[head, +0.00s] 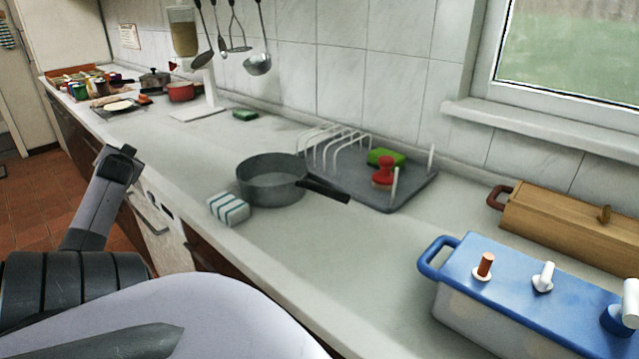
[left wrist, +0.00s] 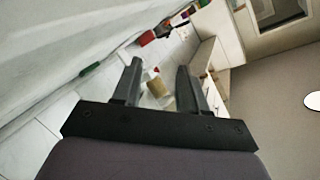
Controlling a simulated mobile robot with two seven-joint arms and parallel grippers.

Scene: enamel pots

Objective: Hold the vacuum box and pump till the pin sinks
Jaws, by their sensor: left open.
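The vacuum box (head: 470,310) stands on the counter at the lower right of the head view, cut off by the picture edge. It has a blue lid (head: 515,290), a pale body and a blue loop handle (head: 436,257) at its left end. A red-brown pin (head: 485,265) stands up from a white collar on the lid. A white knob (head: 543,277) sits beside it. A white-topped blue part, perhaps the pump (head: 627,308), is at the right edge. My left gripper (head: 124,163) is open and empty, left of the counter and far from the box. It also shows in the left wrist view (left wrist: 157,75). My right gripper is out of view.
A grey saucepan (head: 272,180), a striped sponge (head: 229,208) and a grey drying rack (head: 400,190) are mid-counter. A wooden box (head: 570,228) stands behind the vacuum box. Ladles hang on the wall. The counter left of the vacuum box is clear.

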